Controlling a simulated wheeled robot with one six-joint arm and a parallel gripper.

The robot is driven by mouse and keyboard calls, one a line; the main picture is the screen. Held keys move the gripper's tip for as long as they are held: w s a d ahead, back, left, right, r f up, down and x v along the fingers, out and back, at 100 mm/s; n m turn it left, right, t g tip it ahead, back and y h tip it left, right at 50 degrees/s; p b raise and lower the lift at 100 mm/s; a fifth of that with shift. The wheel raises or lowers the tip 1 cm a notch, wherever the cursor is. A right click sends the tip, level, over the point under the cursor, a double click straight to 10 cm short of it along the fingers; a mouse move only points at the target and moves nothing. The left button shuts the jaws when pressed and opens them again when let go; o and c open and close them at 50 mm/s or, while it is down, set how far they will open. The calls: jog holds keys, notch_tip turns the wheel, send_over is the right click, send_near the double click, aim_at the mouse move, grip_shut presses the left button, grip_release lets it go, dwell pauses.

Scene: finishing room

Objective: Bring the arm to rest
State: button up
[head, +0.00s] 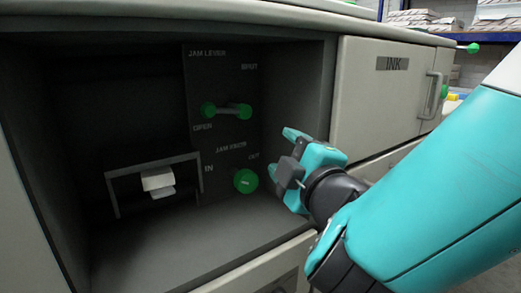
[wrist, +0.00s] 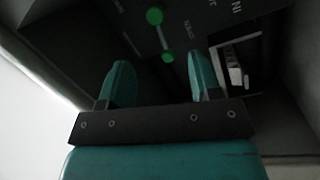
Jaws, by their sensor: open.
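My gripper (head: 284,158) is open and empty at the right side of the open machine bay. Its two teal fingers also show in the wrist view (wrist: 159,80), apart with nothing between them. The teal arm comes in from the right in the head view. Beyond the fingers is the bay's back panel, with a green-ended jam lever (head: 228,110) lying about level between two green knobs. A round green knob (head: 245,181) sits lower, by the words IN and OUT, close to the left of the gripper. I see no contact between gripper and panel.
A framed slot (head: 154,183) with crumpled white paper (head: 158,182) is low in the bay. The closed INK door (head: 388,95) with its handle (head: 432,95) stands right of the bay, close behind my arm. Shelves (head: 440,20) with stacked paper are at the back right. The bay's floor is clear.

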jog(key=d+f+m+g+h, duration=0.65)
jog(key=d+f+m, duration=0.25)
jog(key=d+m, duration=0.25)
jog(key=s+a+g+y, duration=0.1)
jog(key=s+g+y, duration=0.3)
jog(key=s+g, duration=1.1)
jog(key=s+r+t+p, duration=0.2)
jog(key=r+p, duration=1.5)
jog(key=s+r+t+p, duration=0.1)
jog(key=s+r+p, duration=0.2)
jog(key=r+p, duration=1.5)
jog(key=shift+a+r+t+p, duration=0.2)
jog(key=shift+a+t+p, duration=0.05)
jog(key=shift+t+p, duration=0.1)
jog(key=shift+h, duration=0.25)
